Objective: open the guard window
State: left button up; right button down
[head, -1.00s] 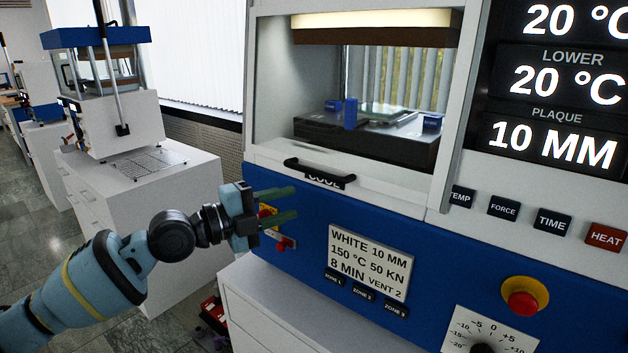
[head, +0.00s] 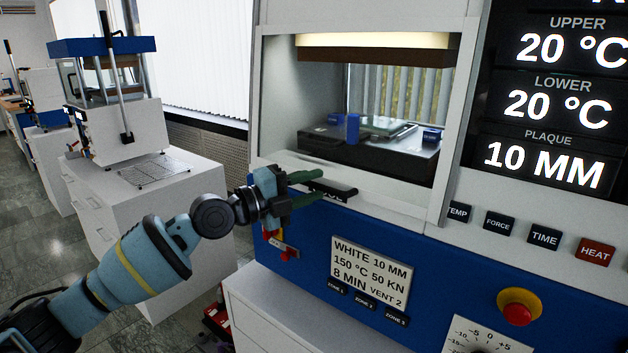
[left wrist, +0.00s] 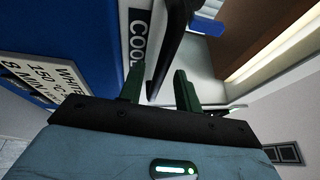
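The guard window (head: 380,197) is in the front of the press, with a black bar handle (head: 333,190) along its lower edge. Through it I see the dark lower platen block with blue pieces inside. My left gripper (head: 312,189) is at the left end of the handle, its green fingers apart. In the left wrist view the handle (left wrist: 168,45) runs up from near the open fingers (left wrist: 160,88). I cannot tell whether a finger touches it. The right gripper is in neither view.
Below the window is a blue panel with a white recipe card (head: 370,272) and a red emergency button (head: 518,307) on yellow. A display (head: 553,105) stands at the right. Another press (head: 115,110) on a white cabinet stands at the left.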

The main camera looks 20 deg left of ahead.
pick_arm(q)
jog(key=shift+w+d, duration=0.45)
jog(key=shift+w, duration=0.15)
jog(key=shift+c, duration=0.3)
grip_shut()
